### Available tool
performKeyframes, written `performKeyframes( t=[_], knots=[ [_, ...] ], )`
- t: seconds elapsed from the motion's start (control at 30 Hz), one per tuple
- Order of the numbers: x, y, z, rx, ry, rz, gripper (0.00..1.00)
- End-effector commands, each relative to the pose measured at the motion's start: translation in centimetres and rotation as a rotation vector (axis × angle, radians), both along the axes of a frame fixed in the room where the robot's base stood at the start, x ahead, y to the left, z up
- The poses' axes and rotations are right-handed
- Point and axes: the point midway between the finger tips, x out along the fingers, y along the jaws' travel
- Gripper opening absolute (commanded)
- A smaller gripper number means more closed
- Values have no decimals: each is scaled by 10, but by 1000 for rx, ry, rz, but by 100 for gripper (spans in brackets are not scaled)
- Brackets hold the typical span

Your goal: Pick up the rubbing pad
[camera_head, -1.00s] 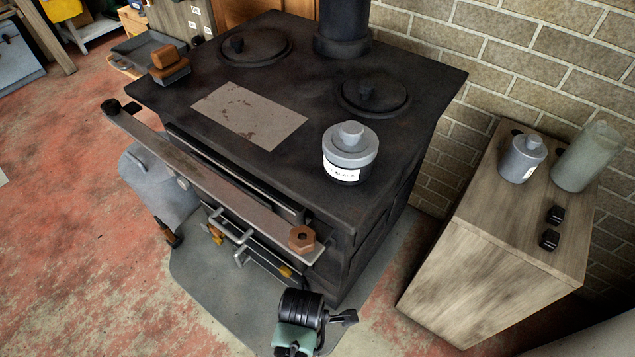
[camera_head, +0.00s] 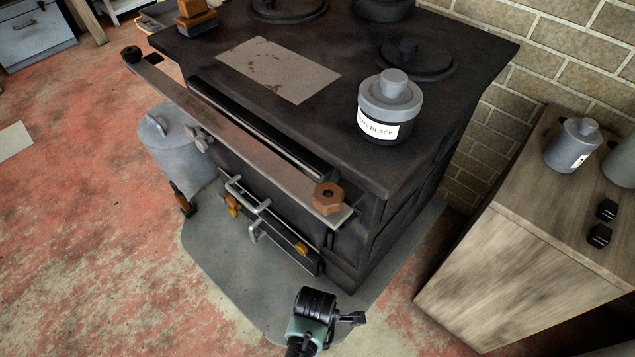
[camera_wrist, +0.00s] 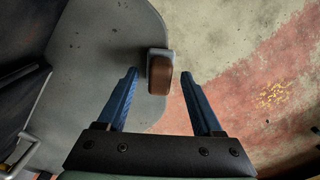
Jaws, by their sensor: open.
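A small block with a rounded brown top and a grey base, which looks like the rubbing pad (camera_wrist: 160,78), shows in the wrist view on or above the grey floor plate near its edge. My gripper (camera_wrist: 159,72) is open, with one blue finger on each side of the block and a gap to both. I cannot tell how far below the fingertips it lies. In the head view my gripper (camera_head: 316,304) is low in front of the stove, and the block is not visible there. A similar brown stacked block (camera_head: 196,20) sits on the stove's far left corner.
The black stove (camera_head: 330,130) stands close beyond my gripper, with a front rail (camera_head: 230,130) and a drawer handle sticking out. A labelled grey tin (camera_head: 388,105) is on top. A wooden cabinet (camera_head: 530,240) stands right. The red floor at left is mostly clear.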

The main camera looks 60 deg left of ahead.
Motion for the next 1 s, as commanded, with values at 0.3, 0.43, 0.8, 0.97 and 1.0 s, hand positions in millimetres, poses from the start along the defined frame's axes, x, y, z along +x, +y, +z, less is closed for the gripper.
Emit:
performKeyframes(
  t=[0.3,0.43,0.8,0.97,1.0],
  knots=[
    [0,0,1,1,-1,0,40],
    [0,0,1,1,-1,0,17],
    [0,0,2,1,-1,0,0],
    [1,0,10,2,-3,-1,0],
    [1,0,16,2,-3,-1,0]
  ],
)
